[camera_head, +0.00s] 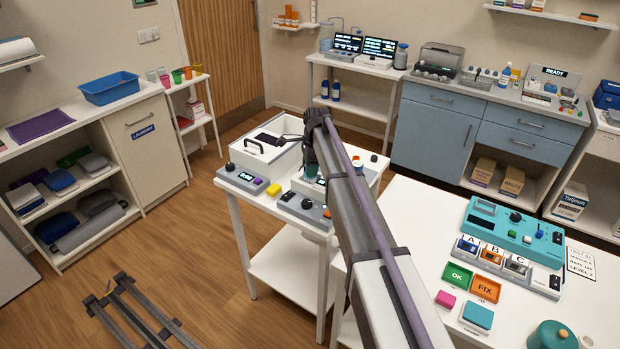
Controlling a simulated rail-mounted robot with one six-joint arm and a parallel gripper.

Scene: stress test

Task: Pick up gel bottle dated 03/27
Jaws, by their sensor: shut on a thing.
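My gripper (311,164) points down over the small white table, at the far end of my arm. It is small and partly hidden behind my arm. I can read no 03/27 date anywhere. Blue bottles (336,91) stand on the lower shelf of the back stand. A white and blue bottle (505,75) stands on the blue cabinet.
At right, a white table (400,200) bears a teal device (512,230) and coloured pads. Wooden floor (190,240) is clear at left of the small table.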

